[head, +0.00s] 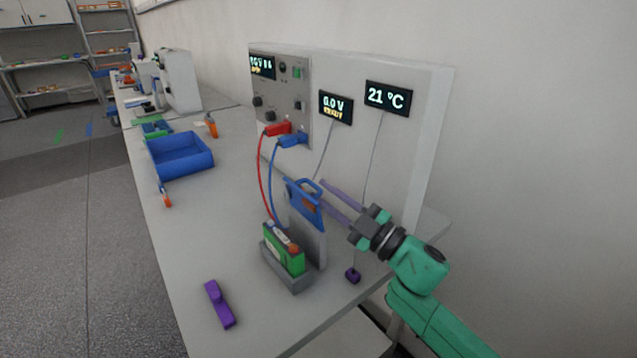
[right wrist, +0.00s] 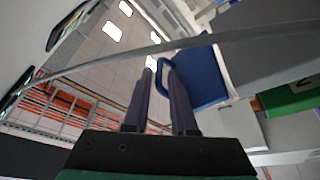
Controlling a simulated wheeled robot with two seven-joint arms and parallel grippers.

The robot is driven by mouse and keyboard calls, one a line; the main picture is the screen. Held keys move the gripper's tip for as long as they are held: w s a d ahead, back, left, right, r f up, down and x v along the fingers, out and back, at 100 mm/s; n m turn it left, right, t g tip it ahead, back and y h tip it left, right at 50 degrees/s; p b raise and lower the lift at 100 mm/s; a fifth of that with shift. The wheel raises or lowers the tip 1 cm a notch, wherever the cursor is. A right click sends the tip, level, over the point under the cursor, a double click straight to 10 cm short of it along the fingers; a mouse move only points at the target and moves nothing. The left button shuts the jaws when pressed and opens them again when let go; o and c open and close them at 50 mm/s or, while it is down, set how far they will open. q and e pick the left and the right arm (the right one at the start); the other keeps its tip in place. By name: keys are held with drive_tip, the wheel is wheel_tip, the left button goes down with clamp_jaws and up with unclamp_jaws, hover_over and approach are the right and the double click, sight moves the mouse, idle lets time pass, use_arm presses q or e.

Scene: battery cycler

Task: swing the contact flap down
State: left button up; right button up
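The blue contact flap (head: 306,188) with a loop handle stands upright on a grey post (head: 308,242) behind the battery holder (head: 286,277). A green battery (head: 284,250) sits in that holder. My right gripper (head: 316,190) reaches in from the right, its two purple fingers parted around the flap's right edge. My left gripper is out of view.
The cycler panel (head: 283,85) stands behind, with red (head: 278,128) and blue (head: 292,140) plugs and leads running down to the holder. A thin grey cable passes close to my gripper. A purple block (head: 219,304) lies at front left; a blue bin (head: 180,156) stands farther back.

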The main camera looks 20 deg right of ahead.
drive_tip(key=shift+x, duration=1.05)
clamp_jaws()
drive_tip(key=shift+f, duration=0.1)
idle(0.5)
